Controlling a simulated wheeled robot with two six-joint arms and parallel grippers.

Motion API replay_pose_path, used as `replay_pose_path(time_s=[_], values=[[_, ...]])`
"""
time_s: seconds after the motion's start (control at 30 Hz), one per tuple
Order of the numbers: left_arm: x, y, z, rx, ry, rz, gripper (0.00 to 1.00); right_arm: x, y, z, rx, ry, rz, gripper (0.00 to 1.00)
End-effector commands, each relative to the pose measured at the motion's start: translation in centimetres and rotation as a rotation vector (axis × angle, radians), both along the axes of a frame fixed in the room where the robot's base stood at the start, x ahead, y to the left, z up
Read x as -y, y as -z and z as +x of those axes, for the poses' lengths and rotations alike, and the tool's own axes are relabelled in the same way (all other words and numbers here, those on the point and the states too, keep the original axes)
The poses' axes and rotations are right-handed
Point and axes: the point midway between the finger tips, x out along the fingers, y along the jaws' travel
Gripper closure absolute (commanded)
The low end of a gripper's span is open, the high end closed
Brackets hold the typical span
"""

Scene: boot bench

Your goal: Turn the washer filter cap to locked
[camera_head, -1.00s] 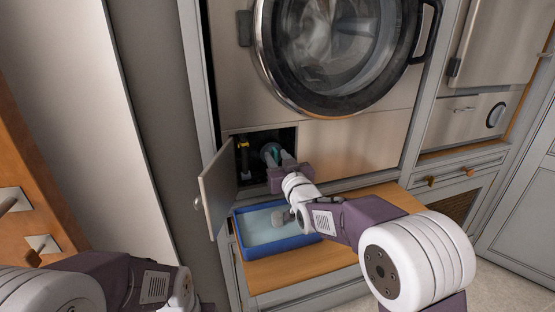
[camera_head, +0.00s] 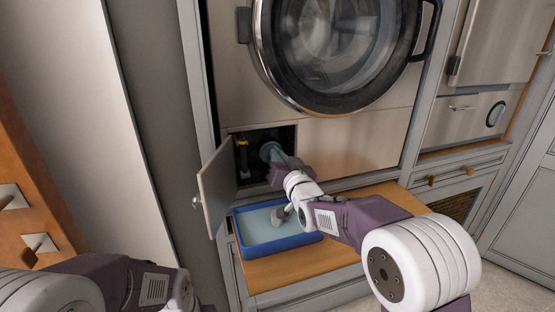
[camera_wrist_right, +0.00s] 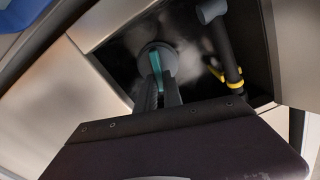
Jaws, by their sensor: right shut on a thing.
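The washer filter cap (camera_wrist_right: 155,58) is a round grey cap with a teal grip bar, inside the open recess low on the washer front. In the head view the cap (camera_head: 268,150) shows partly past my right gripper. My right gripper (camera_wrist_right: 158,90) has its fingers on either side of the teal bar and is shut on it. In the head view the right gripper (camera_head: 278,160) reaches into the recess from the lower right. My left arm shows at the lower left of the head view, but its gripper is out of sight.
The small flap door (camera_head: 217,188) stands open left of the recess. A blue tray (camera_head: 293,243) holding water sits below on the wooden bench (camera_head: 345,252). A hose with a yellow clip (camera_wrist_right: 233,80) is beside the cap. The round washer door (camera_head: 340,112) is above.

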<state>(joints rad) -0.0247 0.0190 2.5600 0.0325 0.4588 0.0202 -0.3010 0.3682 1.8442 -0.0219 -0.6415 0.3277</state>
Motion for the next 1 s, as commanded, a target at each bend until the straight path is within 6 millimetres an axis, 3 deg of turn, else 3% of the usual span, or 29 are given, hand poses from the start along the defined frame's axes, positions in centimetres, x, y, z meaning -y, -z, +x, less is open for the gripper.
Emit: replay_pose_path(time_s=[1.0], values=[[0.0,1.5,0.0,0.0,0.0,0.0,1.0,1.0,1.0,0.3,-0.293,0.0,0.905,1.0]])
